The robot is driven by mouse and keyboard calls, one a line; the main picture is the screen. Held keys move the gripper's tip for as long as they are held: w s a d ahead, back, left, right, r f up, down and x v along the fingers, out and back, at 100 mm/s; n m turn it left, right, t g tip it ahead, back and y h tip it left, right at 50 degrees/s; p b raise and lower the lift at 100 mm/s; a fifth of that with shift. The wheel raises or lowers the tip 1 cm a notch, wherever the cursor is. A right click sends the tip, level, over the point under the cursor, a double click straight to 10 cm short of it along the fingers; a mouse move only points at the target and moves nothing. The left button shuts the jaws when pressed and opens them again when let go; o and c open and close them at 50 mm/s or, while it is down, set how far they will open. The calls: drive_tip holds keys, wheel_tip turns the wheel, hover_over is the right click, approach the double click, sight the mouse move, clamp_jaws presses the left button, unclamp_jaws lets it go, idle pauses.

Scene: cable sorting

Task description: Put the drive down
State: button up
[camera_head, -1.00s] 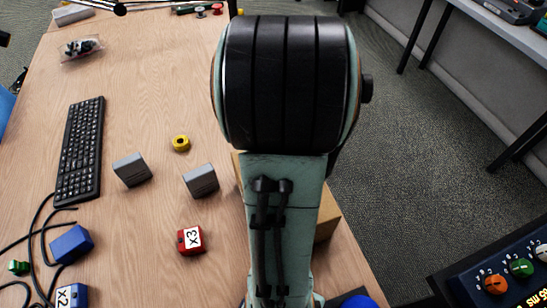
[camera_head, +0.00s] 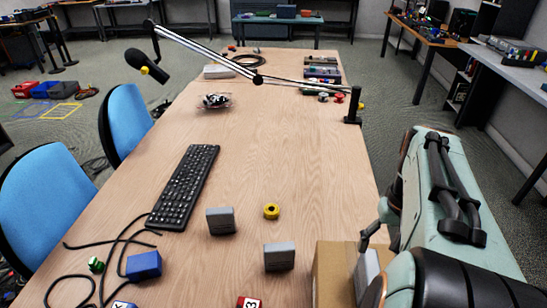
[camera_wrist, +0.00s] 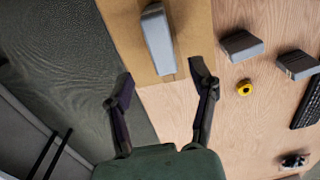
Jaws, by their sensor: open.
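A grey drive (camera_head: 365,272) stands on a cardboard box (camera_head: 330,275) at the table's right edge, partly hidden by my arm. In the wrist view the same drive (camera_wrist: 158,40) rests on the cardboard (camera_wrist: 190,25). My gripper (camera_wrist: 160,88) is open and empty, its fingers apart, with the drive just beyond the fingertips and not touching them. Two more grey drives, the left one (camera_head: 220,221) and the right one (camera_head: 279,257), stand on the wooden table; they also show at the right of the wrist view.
A yellow ring-shaped item (camera_head: 271,211) lies near the two drives. A black keyboard (camera_head: 183,187), black cables and a blue box (camera_head: 144,265) are at the left. A lamp-like boom arm (camera_head: 210,50) crosses the far table. The middle of the table is clear.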

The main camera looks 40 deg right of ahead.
drive_tip(key=shift+r, duration=0.35)
drive_tip(key=w+a+f+n, duration=0.1)
drive_tip(key=w+a+n, duration=0.2)
drive_tip(key=a, duration=0.5)
drive_tip(key=w+a+n, duration=0.3)
drive_tip(key=a, duration=0.5)
drive_tip(key=s+a+f+n, duration=0.3)
drive_tip(key=s+a+n, duration=0.1)
drive_tip(key=a, duration=0.7)
drive_tip(key=shift+y, duration=0.4)
